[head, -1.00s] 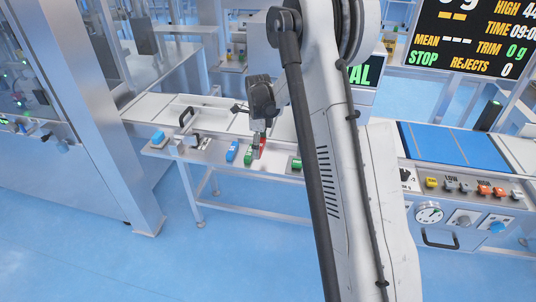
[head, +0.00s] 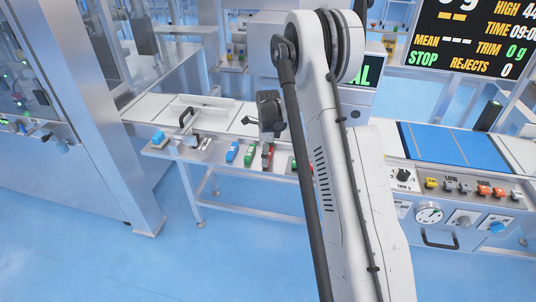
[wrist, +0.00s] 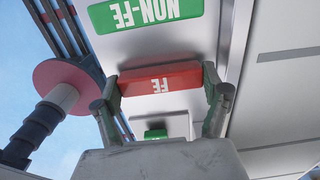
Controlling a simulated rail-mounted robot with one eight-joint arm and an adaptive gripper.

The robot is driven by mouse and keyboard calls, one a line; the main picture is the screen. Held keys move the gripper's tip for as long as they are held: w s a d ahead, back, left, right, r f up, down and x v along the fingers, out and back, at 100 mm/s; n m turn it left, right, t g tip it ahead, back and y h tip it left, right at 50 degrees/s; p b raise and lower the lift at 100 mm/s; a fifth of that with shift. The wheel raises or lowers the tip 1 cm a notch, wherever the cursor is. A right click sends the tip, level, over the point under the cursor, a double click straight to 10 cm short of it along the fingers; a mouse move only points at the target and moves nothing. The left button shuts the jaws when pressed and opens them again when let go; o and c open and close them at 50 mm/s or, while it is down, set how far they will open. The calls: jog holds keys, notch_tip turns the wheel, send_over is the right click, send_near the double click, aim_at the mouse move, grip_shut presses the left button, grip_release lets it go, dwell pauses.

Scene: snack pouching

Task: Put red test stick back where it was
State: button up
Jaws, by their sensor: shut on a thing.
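The red test stick, marked FE, (wrist: 160,79) lies across between the two fingertips of my gripper (wrist: 163,98) in the wrist view. The fingers are shut on its two ends. In the head view the gripper (head: 268,143) points down at the front panel of the bench, with the red stick (head: 268,159) at its tip. I cannot tell whether the stick touches the panel. A green stick marked NON-FE (wrist: 160,12) lies beside it, apart from it.
Another green piece (wrist: 155,134) shows beyond the red stick in the wrist view.

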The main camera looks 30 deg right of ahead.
jog(key=shift+f, duration=0.15)
jog(key=o, duration=1)
